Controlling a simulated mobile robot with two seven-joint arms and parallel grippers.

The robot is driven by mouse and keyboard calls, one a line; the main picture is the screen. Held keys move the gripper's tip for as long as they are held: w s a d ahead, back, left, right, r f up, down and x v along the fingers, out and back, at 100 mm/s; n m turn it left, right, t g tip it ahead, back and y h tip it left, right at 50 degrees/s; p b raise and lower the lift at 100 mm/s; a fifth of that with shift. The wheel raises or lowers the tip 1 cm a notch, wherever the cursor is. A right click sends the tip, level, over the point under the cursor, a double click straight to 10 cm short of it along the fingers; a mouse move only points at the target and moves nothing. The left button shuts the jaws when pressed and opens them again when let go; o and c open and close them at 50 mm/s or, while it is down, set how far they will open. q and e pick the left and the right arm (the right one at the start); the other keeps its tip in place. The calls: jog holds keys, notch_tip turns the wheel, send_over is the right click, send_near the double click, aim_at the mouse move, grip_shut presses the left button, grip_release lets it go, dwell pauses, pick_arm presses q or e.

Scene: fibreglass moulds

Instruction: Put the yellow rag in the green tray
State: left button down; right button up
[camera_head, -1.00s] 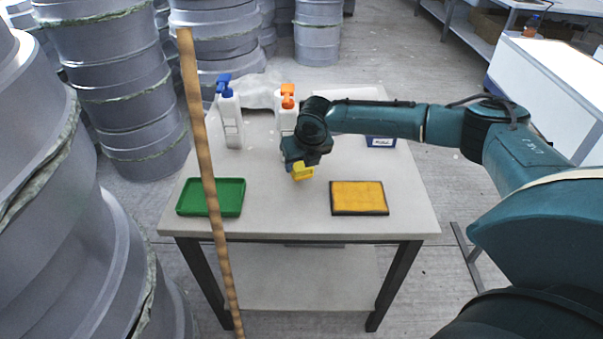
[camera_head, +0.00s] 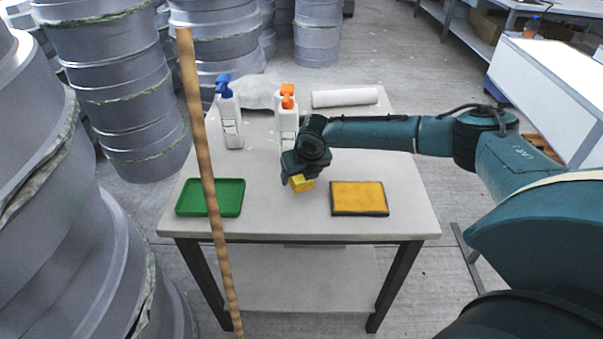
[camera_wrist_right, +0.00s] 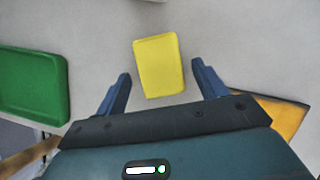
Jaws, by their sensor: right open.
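The small yellow rag (camera_head: 303,185) shows just below my right gripper (camera_head: 296,178) in the head view, over the middle of the table. In the right wrist view the yellow rag (camera_wrist_right: 159,66) lies between and beyond the two blue fingers of the open right gripper (camera_wrist_right: 161,80), with clear gaps on both sides. I cannot tell whether it rests flat on the table. The green tray (camera_head: 232,198) is empty, at the table's front left; it also shows at the left of the right wrist view (camera_wrist_right: 30,88). My left gripper is not in view.
A dark-edged orange-yellow pad (camera_head: 359,198) lies right of the rag. Bottles with blue (camera_head: 231,118) and orange (camera_head: 287,108) tops stand behind. A white roll (camera_head: 345,97) lies at the back. A wooden pole (camera_head: 205,150) crosses the view before the tray.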

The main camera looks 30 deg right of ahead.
jog(key=shift+r, duration=0.1)
jog(key=p+v, duration=0.1)
jog(key=v, duration=1.1)
jog(key=shift+p, duration=0.3)
